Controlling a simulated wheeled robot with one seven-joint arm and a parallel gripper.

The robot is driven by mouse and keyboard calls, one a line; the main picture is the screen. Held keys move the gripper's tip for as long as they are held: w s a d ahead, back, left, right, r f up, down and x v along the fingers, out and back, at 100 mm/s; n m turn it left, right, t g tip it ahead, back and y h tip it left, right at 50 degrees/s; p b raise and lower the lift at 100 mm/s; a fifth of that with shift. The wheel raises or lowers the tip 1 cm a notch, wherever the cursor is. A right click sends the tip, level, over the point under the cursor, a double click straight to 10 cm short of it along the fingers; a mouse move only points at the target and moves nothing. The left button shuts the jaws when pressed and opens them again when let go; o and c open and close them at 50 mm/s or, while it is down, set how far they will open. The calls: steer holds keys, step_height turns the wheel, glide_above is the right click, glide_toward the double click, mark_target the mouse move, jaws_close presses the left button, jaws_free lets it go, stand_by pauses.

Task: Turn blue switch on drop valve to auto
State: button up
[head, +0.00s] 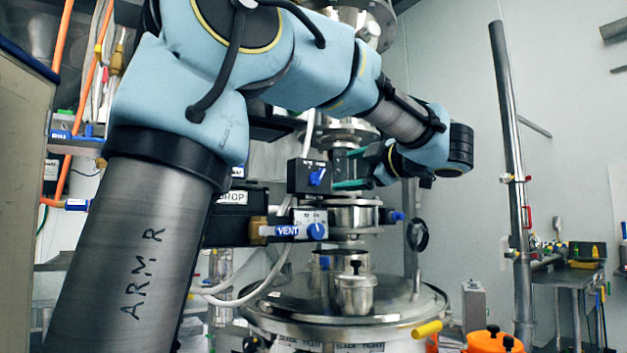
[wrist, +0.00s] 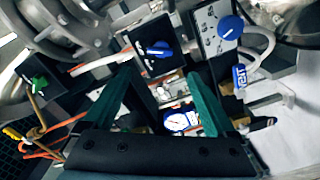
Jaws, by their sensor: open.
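A black box (head: 303,178) with a blue switch (head: 317,177) stands just above and right of a black unit labelled DROP (head: 231,197). In the wrist view, the blue switch (wrist: 157,49) sits on the black box face, beyond and between my fingertips; its setting is too small to read. My gripper (head: 336,169) is open, its two green fingers pointing left toward the switch. In the wrist view my gripper (wrist: 163,73) has nothing between its fingers, which look apart from the switch.
Below the black box is a VENT label (head: 286,231) beside another blue knob (head: 317,231); that knob also shows in the wrist view (wrist: 230,28). A white hose (head: 262,288) curves below. A steel vessel lid (head: 400,308) lies underneath.

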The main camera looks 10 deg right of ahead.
mark_target(320, 176)
steer(key=p+x, duration=0.2)
steer(key=x, duration=0.8)
steer(key=shift+w+a+p, duration=0.15)
steer(key=shift+w+p, duration=0.05)
steer(key=shift+p, duration=0.1)
steer(key=c, duration=1.4)
steer(key=shift+f, duration=0.1)
